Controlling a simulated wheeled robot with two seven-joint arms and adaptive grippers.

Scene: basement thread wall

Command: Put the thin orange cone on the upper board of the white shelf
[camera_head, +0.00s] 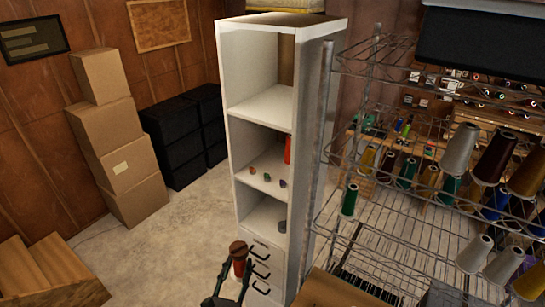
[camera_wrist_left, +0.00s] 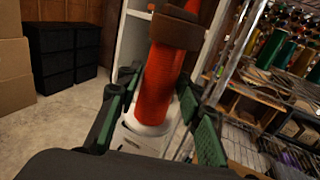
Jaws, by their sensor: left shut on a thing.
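A thin orange-red cone (camera_head: 239,268) with a brown cap and a pale base is between the fingers of my left gripper (camera_head: 231,283). The wrist view shows the cone (camera_wrist_left: 168,82) standing roughly upright, slightly tilted, with the green-padded fingers of the left gripper (camera_wrist_left: 160,112) shut on its lower part. The tall white shelf (camera_head: 254,228) stands behind the gripper. Its upper board (camera_head: 264,107) is bare where visible. The held cone is low, in front of the shelf's bottom section. My right gripper is not in view.
A red object (camera_head: 288,149) and several small spools (camera_head: 268,177) sit on the board below. A wire rack (camera_head: 380,68) with many thread cones stands close on the right. Cardboard boxes (camera_head: 120,150) and black drawers (camera_head: 183,140) stand left. Floor (camera_head: 175,245) between is clear.

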